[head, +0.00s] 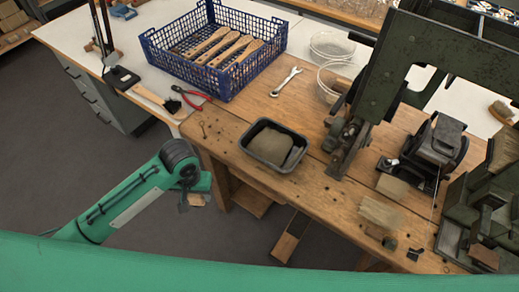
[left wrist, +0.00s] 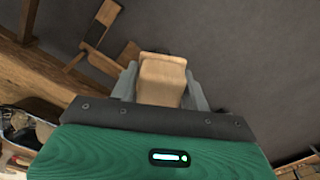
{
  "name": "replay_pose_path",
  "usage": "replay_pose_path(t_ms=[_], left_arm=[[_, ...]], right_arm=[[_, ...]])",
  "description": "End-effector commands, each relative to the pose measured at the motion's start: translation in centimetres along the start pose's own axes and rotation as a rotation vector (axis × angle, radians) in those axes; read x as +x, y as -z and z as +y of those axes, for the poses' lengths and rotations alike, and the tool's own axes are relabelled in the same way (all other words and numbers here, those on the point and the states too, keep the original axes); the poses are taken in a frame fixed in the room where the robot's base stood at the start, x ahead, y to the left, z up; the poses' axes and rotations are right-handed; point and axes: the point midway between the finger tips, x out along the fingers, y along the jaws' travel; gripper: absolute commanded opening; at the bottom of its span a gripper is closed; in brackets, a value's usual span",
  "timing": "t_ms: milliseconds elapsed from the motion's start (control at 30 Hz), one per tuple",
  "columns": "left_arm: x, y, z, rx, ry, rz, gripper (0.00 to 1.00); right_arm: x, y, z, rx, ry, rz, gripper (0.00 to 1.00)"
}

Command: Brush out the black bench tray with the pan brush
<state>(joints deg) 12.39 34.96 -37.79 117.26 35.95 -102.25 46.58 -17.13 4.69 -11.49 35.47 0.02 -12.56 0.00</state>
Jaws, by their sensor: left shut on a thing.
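The black bench tray (head: 262,167) sits on the wooden bench, left of the dark green machine, with a grey-brown heap inside. A brush with a pale wooden handle (head: 148,97) and dark bristles lies at the white bench's front edge; it looks like the pan brush. My left gripper (head: 196,197) is in front of the wooden bench, below and left of the tray. It is shut on a pale wooden block (left wrist: 162,80), seen between both fingers in the left wrist view; what the block belongs to is unclear. My right gripper is not in view.
A blue crate (head: 165,70) with several wooden brushes stands behind the tray. Red-handled pliers (head: 192,97) and a wrench (head: 286,82) lie nearby. The dark green machine (head: 388,62) rises right of the tray. Open floor (head: 75,150) lies left of the bench.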

Motion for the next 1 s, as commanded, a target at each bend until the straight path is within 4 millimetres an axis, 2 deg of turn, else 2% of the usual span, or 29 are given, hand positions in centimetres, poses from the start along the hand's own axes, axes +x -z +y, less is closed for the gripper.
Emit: replay_pose_path(t_ms=[167, 267, 367, 433, 667, 800, 1000], left_arm=[[0.0, 0.1, 0.0, 0.001, 0.0, 0.0, 0.28], [0.0, 0.8, 0.4, 0.004, -0.002, 0.002, 0.28], [0.0, 2.7, 1.4, 0.013, -0.008, 0.002, 0.28], [-0.1, 4.6, 2.4, 0.025, -0.013, 0.002, 0.28], [-1.4, 12.2, 7.6, 0.075, -0.026, 0.0, 0.28], [-2.9, 16.3, 11.6, 0.063, -0.026, -0.002, 0.28], [-5.0, 20.1, 16.5, 0.022, -0.013, -0.002, 0.28]], right_arm=[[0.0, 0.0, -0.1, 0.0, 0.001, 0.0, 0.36], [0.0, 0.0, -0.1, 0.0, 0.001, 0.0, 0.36], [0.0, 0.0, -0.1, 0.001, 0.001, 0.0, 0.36], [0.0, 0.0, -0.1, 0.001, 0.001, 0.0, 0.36], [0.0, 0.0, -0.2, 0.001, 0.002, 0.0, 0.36], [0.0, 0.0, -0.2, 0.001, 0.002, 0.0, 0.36], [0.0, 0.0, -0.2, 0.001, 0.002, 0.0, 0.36]])
